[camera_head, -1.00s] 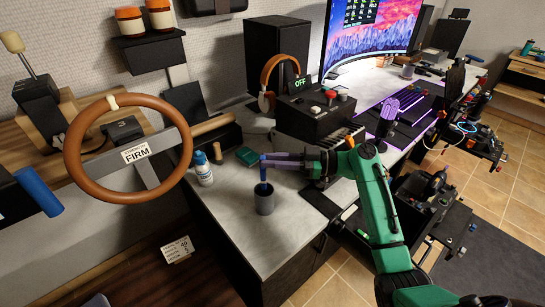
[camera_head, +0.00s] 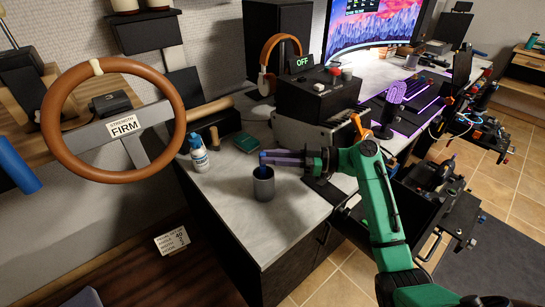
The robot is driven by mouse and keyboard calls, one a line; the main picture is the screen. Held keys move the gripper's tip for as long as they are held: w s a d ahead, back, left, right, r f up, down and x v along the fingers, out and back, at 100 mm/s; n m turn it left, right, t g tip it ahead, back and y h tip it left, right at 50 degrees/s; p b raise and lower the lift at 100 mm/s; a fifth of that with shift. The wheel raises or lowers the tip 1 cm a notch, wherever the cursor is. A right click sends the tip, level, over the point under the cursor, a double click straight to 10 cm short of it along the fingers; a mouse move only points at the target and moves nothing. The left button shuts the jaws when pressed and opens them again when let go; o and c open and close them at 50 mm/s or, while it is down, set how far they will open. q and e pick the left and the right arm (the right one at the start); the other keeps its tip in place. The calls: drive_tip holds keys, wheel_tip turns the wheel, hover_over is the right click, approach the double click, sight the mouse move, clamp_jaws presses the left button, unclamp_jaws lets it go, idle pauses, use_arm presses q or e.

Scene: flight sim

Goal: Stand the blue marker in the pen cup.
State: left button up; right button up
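The pen cup (camera_head: 263,187) is a grey cylinder standing upright on the pale desk top. My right gripper (camera_head: 264,159), with purple fingers, reaches in from the right just above the cup's rim. It is shut on the blue marker (camera_head: 262,154), which is held upright. The marker's blue top shows at the fingertips. Its lower part goes down at the cup's mouth, and its end is hidden by the cup. My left gripper is not in view.
A white bottle (camera_head: 198,155) with a blue cap stands left of the cup. A black control box (camera_head: 318,98) and headphones (camera_head: 278,62) stand farther back. A brown steering wheel (camera_head: 62,148) is at the left.

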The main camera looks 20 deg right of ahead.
drive_tip(key=o, duration=0.5)
drive_tip(key=shift+d, duration=0.1)
drive_tip(key=b+v, duration=0.3)
drive_tip(key=v, duration=1.1)
drive_tip(key=shift+s+d+b, duration=0.15)
drive_tip(key=shift+s+b, duration=0.05)
drive_tip(key=shift+b, duration=0.1)
